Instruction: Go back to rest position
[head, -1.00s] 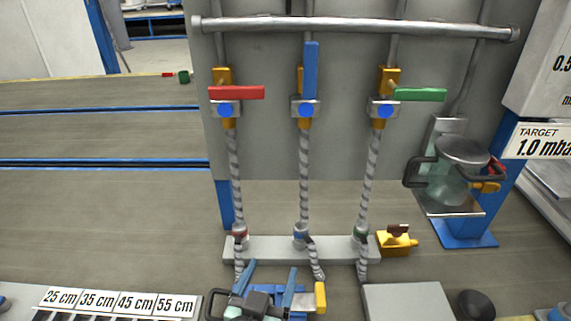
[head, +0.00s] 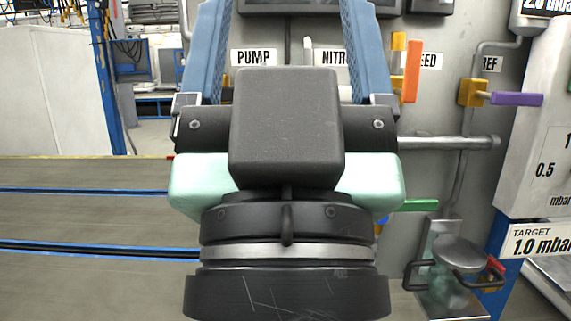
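My gripper (head: 287,25) is raised close in front of the head camera and fills the middle of the view. Its dark body and pale green housing face me. Its two blue fingers point up and stand wide apart, with nothing seen held between them. The fingertips run out at or near the top edge.
An orange handle (head: 412,70), a purple handle (head: 515,99) and part of a green handle (head: 418,205) show at right. A glass vessel with a metal lid (head: 461,254) stands at lower right. A grey box with a gauge scale (head: 540,150) is at far right.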

